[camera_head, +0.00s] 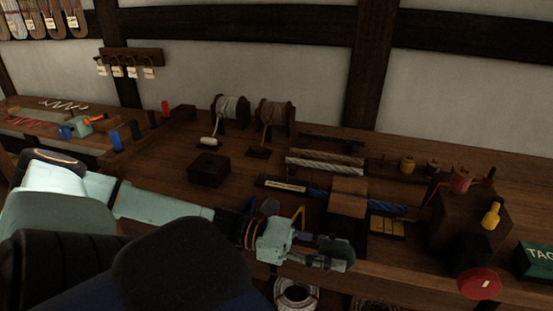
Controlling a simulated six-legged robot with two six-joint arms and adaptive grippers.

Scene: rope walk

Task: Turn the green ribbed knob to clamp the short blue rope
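The green ribbed knob (341,247) is a dark green round piece at the bench's front edge, below the wooden clamp block (348,192). The blue rope (388,207) lies on the bench and shows on both sides of that block; the block hides its middle. My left gripper (332,253) reaches in from the left, its fingers at the knob, one above and one below. It looks shut on the knob, which is partly hidden by the fingers. My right gripper is not in view.
A wooden box (470,222) with a red knob (480,283) in front stands to the right, beside a green box (540,261). Two rope spools (233,108) and pale rope pieces (325,161) lie behind. A dark block (209,169) sits left of the clamp.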

